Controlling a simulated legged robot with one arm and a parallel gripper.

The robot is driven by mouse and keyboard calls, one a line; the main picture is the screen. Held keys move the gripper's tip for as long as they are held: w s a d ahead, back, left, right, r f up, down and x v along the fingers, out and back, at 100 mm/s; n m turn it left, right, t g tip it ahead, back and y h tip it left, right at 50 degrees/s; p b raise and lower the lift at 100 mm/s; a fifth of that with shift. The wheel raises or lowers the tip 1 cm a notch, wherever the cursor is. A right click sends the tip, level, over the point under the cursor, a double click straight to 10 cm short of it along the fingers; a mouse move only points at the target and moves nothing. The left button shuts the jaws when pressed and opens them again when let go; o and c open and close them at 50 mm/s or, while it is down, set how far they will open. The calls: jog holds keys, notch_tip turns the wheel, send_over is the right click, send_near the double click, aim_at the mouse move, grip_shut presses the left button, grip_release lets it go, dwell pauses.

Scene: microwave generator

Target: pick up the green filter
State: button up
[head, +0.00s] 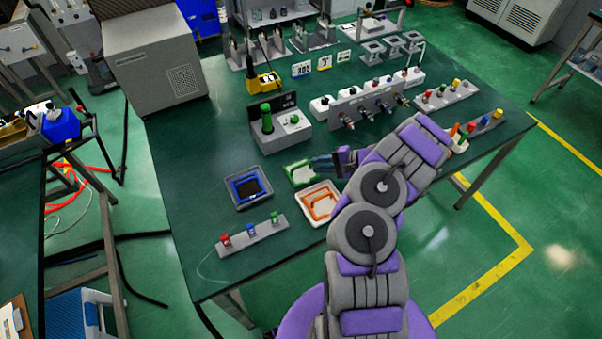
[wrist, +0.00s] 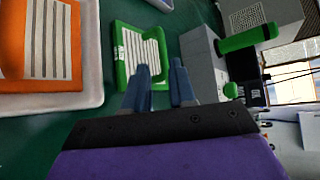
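The green filter (head: 300,173) has a bright green frame around a pale, dark-striped face. It lies on the dark green table, between the blue filter and my gripper in the head view. In the wrist view the green filter (wrist: 124,70) is above and left of centre, partly behind my left-hand finger. My gripper (head: 319,165) is just right of the filter in the head view. In the wrist view the two blue-grey fingers of my gripper (wrist: 160,66) stand apart with nothing between them. I cannot tell whether a finger touches the frame.
An orange filter (head: 321,206) sits in a white tray; it also shows in the wrist view (wrist: 45,87). A blue filter (head: 248,187) is in a grey tray. A grey box with a green knob (head: 267,124) stands behind the green filter. A strip with coloured pegs (head: 250,238) lies in front.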

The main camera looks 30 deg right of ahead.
aim_at(304, 172)
jog(key=b+x, duration=0.1)
jog(key=x, duration=0.4)
jog(key=shift+w+a+b, duration=0.15)
jog(key=shift+a+b, duration=0.2)
jog(key=shift+a+r, duration=0.1)
jog(key=shift+a, duration=0.15)
jog(key=shift+d, duration=0.1)
grip_shut()
